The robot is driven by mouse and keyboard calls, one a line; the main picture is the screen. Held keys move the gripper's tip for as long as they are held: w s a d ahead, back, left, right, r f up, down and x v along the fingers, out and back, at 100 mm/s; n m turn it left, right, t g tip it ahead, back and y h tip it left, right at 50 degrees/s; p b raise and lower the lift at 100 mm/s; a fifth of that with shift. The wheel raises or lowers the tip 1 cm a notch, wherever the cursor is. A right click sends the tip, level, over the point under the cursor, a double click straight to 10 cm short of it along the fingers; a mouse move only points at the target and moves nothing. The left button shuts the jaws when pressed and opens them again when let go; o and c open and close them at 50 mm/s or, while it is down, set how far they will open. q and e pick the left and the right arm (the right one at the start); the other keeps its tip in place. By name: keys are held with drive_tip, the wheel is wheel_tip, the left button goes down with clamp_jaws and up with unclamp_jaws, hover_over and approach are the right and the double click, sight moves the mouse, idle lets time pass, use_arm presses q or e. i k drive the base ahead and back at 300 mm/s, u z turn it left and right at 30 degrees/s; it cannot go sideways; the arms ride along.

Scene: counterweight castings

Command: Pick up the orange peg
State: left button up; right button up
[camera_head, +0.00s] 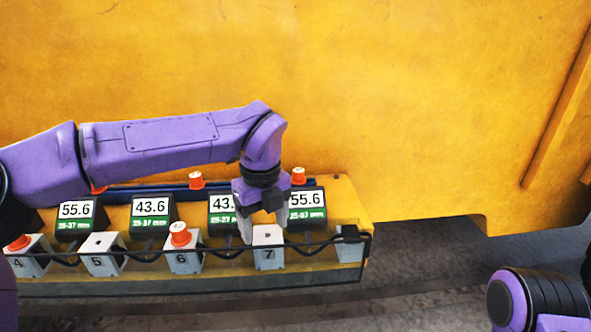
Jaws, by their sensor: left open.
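Several orange pegs are in view. One orange peg (181,236) stands on the white block marked 6 (184,262), and another orange peg (18,242) is on the block marked 4 (30,262). Two more, a peg (196,180) and a peg (298,176), stand along the back behind the displays. A further one is mostly hidden by my left arm. My left gripper (264,232) points down, open, over the white block marked 7 (268,260). No peg shows between its fingers. My right gripper is out of view; only part of that arm shows at lower right.
Small displays, such as one reading 55.6 (75,212) and one reading 43.6 (150,208), stand behind the blocks. A dark cable or rail (140,256) runs along the front. A large yellow casting (400,100) rises behind. Dark floor lies right of the yellow ledge (350,205).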

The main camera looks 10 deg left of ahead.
sight(298, 179)
drive_tip(key=z, duration=0.05)
drive_tip(key=i, duration=1.2)
